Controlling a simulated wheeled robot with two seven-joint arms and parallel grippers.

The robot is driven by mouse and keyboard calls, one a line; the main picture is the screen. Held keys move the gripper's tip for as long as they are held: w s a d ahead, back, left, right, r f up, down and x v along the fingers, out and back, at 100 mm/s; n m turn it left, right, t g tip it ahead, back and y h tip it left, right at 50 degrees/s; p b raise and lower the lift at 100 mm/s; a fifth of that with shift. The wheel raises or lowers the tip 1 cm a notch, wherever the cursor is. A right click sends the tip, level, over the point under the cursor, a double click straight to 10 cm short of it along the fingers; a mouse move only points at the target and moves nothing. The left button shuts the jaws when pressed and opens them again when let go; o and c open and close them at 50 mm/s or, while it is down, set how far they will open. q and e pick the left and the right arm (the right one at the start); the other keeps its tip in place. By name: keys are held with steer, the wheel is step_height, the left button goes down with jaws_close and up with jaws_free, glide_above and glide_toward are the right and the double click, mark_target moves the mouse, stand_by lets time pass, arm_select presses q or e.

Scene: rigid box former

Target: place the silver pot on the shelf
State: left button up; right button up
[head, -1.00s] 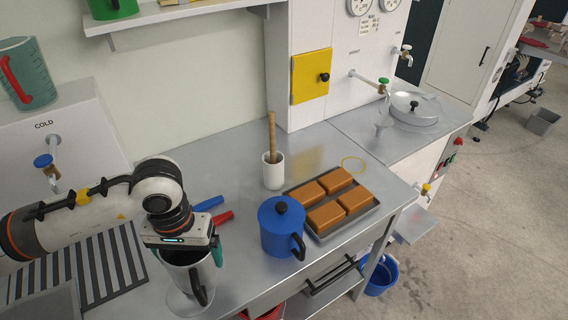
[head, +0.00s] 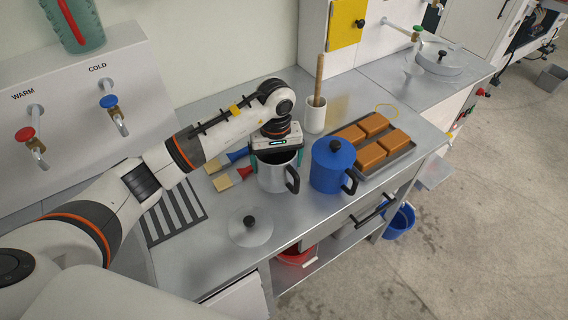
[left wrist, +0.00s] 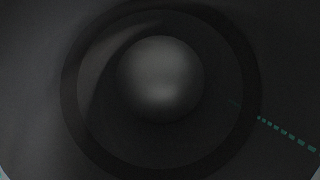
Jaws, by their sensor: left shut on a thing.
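The silver pot (head: 277,180), open-topped with a black handle on its right, is upright at the middle of the steel counter, just left of the blue pot. My left gripper (head: 277,159) points down over it, with its fingers shut on the pot at the rim. Whether the pot's base touches the counter I cannot tell. The left wrist view is filled by the dark inside of the pot (left wrist: 160,80). The wall shelf is outside the head view now. My right gripper is not in view.
A blue lidded pot (head: 330,171) stands close on the right, before a tray of brown blocks (head: 402,158). A white cup (head: 315,117) holds a wooden stick. Two brushes (head: 228,178) lie left of the silver pot. A silver lid (head: 250,232) lies in front.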

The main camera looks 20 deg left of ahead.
arm_select(q)
steer(key=shift+f, duration=0.25)
steer(key=shift+s+a+f, duration=0.1)
steer(key=shift+s+f, duration=0.05)
steer(key=shift+f, duration=0.15)
step_height(320, 180, down, 2)
steer(key=shift+f+p, duration=0.15)
steer(key=shift+p, duration=0.45)
steer(key=shift+f, duration=0.3)
steer(key=shift+f+b, duration=0.25)
steer(key=shift+b, duration=0.1)
steer(key=o, duration=0.9)
steer(key=shift+r, duration=0.1)
steer(key=shift+c, duration=0.2)
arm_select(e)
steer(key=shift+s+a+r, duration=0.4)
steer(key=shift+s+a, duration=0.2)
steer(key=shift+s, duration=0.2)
